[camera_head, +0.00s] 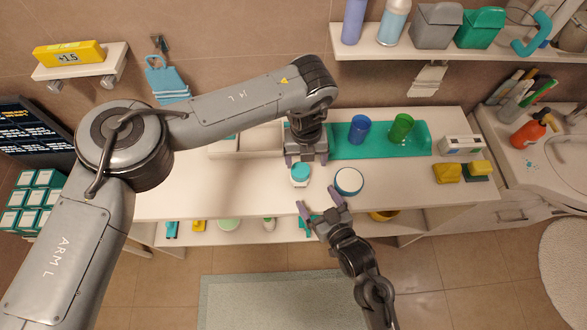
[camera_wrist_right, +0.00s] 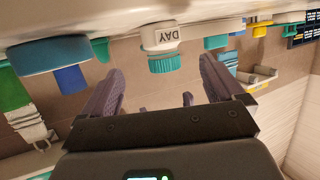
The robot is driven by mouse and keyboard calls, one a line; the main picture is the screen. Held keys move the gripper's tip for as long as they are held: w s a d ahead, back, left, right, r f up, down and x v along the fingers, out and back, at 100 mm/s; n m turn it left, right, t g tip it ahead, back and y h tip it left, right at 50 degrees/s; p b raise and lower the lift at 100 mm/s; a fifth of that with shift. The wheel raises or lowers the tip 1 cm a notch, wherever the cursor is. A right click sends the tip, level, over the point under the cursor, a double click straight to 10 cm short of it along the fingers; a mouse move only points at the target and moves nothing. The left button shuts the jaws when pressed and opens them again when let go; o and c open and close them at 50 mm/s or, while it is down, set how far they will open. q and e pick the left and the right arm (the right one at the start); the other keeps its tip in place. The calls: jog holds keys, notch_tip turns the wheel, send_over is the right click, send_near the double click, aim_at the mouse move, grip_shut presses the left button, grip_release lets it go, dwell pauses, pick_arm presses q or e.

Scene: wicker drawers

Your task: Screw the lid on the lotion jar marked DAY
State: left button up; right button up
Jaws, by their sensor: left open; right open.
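The white lotion jar (camera_head: 299,183) stands on the counter with a teal lid (camera_head: 300,170) on top. In the right wrist view, which is upside down, the jar (camera_wrist_right: 162,37) shows the word DAY and the teal lid (camera_wrist_right: 164,64) sits at its mouth. I cannot tell how tightly the lid sits. My left gripper (camera_head: 306,159) is open, just behind and above the jar, apart from it. My right gripper (camera_head: 318,199) is open and empty in front of the jar at the counter's front edge; its spread fingers (camera_wrist_right: 160,88) point towards the jar.
A round white container with a blue rim (camera_head: 349,181) stands right of the jar. Behind are a teal tray (camera_head: 375,153) with a blue cup (camera_head: 359,130) and a green cup (camera_head: 402,127). Yellow sponges (camera_head: 447,173) lie further right. The counter's left part (camera_head: 180,200) is clear.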

aim_at(304, 183)
pick_arm(q)
jog(key=shift+w+a+r, duration=0.2)
jog(key=shift+w+a, duration=0.2)
jog(key=shift+w, duration=0.1)
pick_arm(e)
jog(key=shift+w+a, duration=0.15)
pick_arm(q)
jog(key=shift+w+a+r+y, duration=0.1)
jog(key=shift+a+y, duration=0.2)
pick_arm(e)
jog(key=shift+a+f, duration=0.1)
jog(key=shift+x, duration=5.35)
